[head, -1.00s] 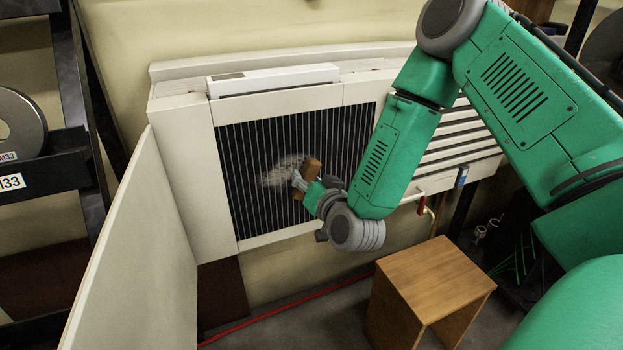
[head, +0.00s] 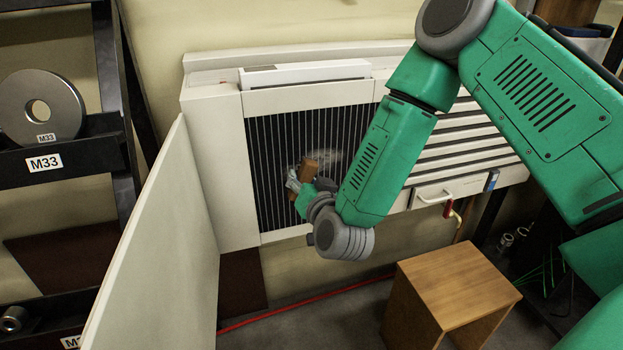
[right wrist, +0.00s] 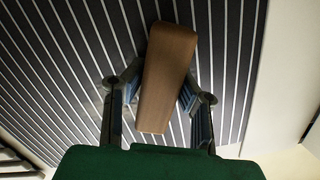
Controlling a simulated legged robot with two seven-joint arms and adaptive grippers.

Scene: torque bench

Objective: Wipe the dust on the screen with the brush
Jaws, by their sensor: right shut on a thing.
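The screen (head: 268,185) is a dark panel with pale upright slats in a white cabinet front. It also fills much of the right wrist view (right wrist: 60,60). A pale grey dust patch (head: 331,158) shows on it, partly hidden behind the brush and my right arm. The brush (head: 308,177) has a brown wooden block that shows large in the right wrist view (right wrist: 166,75). My right gripper (head: 300,186) is shut on the brush and holds it in front of the screen. Whether the bristles touch the screen is hidden. My left gripper is not in view.
An open white door (head: 165,240) stands out on the left of the screen. A wooden stool (head: 458,270) is on the floor below right. A black rack (head: 75,150) with a metal disc (head: 42,106) is at far left. A red-handled valve (head: 449,207) is below the louvres.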

